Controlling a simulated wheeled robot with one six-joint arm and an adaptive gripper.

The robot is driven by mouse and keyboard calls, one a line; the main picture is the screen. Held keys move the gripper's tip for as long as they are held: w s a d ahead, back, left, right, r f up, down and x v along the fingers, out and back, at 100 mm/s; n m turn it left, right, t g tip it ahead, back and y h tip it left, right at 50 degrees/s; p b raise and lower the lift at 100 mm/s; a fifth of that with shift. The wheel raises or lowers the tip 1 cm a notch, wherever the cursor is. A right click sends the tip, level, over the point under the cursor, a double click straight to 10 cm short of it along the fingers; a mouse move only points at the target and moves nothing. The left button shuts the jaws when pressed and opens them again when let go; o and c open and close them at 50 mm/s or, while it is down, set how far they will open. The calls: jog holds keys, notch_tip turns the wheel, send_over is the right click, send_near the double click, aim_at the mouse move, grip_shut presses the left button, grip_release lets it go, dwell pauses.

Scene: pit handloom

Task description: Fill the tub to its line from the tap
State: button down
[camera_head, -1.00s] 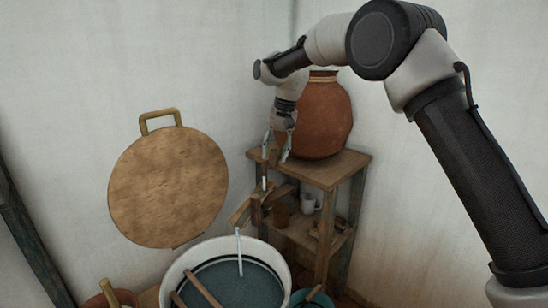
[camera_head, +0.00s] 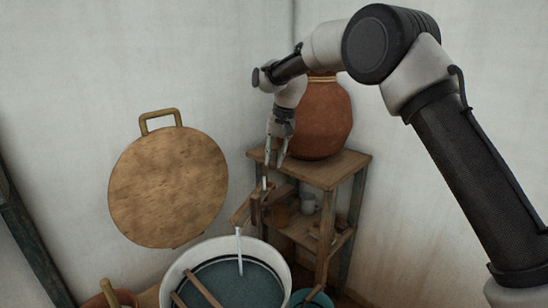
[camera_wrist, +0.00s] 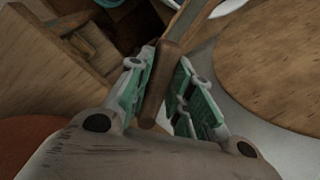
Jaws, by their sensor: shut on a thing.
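The white tub (camera_head: 172,271) stands at the bottom of the head view, holding blue-green water (camera_head: 240,284). A dark line (camera_head: 218,258) runs around its inner wall, close above the water surface; the exact gap is hard to judge. The wooden tap (camera_head: 242,214) is above the tub's back rim, and a thin pale stream (camera_head: 239,250) falls from it into the water. My gripper (camera_head: 273,172) is at the tap's upright handle. In the wrist view, my gripper (camera_wrist: 168,95) has its green pads on either side of the brown tap handle (camera_wrist: 163,75), shut on it.
A wooden shelf (camera_head: 345,168) in the corner carries a big clay jar (camera_head: 325,120), with cups (camera_head: 308,203) below. A round wooden board (camera_head: 168,190) with a handle is at the left wall. A stick (camera_head: 203,288) rests in the tub. Smaller pots flank the tub.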

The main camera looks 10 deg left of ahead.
jog(key=shift+w+d+n+g+h, duration=0.2)
jog(key=shift+w+d+n, duration=0.45)
jog(key=shift+n, duration=1)
jog(key=shift+w+d+n+g+h, duration=0.1)
jog(key=shift+w+d+n+g, duration=0.25)
jog(key=shift+d+n, duration=0.95)
jog(key=shift+w+d+n+g+h, duration=0.1)
jog(key=shift+w+d+n+g, duration=0.3)
jog(key=shift+n, duration=1.55)
jog(key=shift+w+d, duration=0.15)
jog(key=c, duration=1.3)
grip_release()
jog(key=v, duration=1.2)
